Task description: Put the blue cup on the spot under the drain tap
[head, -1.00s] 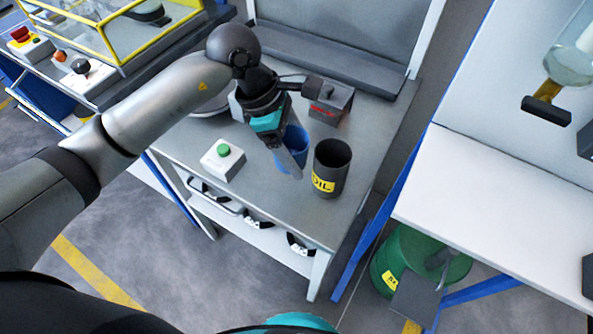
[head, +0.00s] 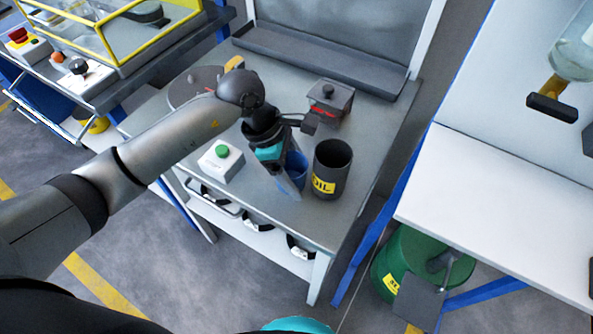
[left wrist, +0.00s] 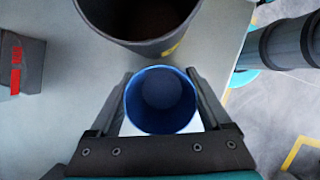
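The blue cup (head: 296,165) is at the front of the grey bench, just left of the dark OIL can (head: 331,170). My left gripper (head: 292,178) is around it, and the arm partly hides it. In the left wrist view the cup (left wrist: 160,100) is seen from above, upright, with a finger against each side. I cannot tell whether its base touches the bench. The drain tap (head: 549,92), brass with a black handle, hangs under a glass vessel at the upper right. The spot under it is not clearly in view. My right gripper is not in view.
A white box with a green button (head: 221,160) is left of the cup. A grey box with a knob (head: 330,100) stands behind. A white table (head: 480,190) is at the right across a gap, with a green drum (head: 405,262) beneath its edge.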

